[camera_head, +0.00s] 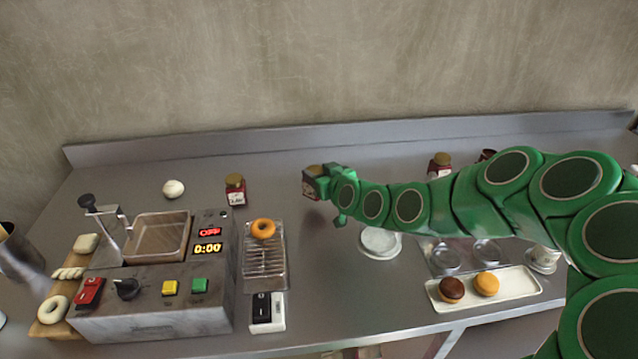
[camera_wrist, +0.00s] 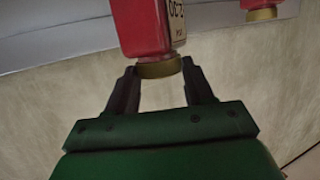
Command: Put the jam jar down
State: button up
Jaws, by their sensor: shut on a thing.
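A red jam jar (camera_head: 311,187) with a gold lid is at the tip of my arm, over the middle of the counter (camera_head: 330,265). In the wrist view the jar (camera_wrist: 146,28) fills the top middle, with its lid (camera_wrist: 160,68) towards my fingers. My gripper (camera_head: 325,184) is shut on it; the two dark fingers also show in the wrist view (camera_wrist: 160,82). The jar looks about upright in the head view. I cannot tell whether its base touches the counter.
Another red jar (camera_head: 235,190) stands left, behind the fryer (camera_head: 155,300) and a wire rack (camera_head: 264,270) with a ring doughnut. A further jar (camera_head: 439,166) stands behind my arm. A white dish (camera_head: 380,241) and a tray (camera_head: 520,285) with two buns lie front right.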

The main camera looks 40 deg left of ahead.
jog(key=shift+w+a+f, duration=0.15)
jog(key=shift+w+f, duration=0.05)
jog(key=shift+a+f, duration=0.1)
jog(key=shift+f, duration=1.55)
jog(key=shift+f, duration=0.1)
jog(key=o, duration=1.3)
jog(key=shift+v, duration=6.05)
jog(key=shift+w, duration=0.1)
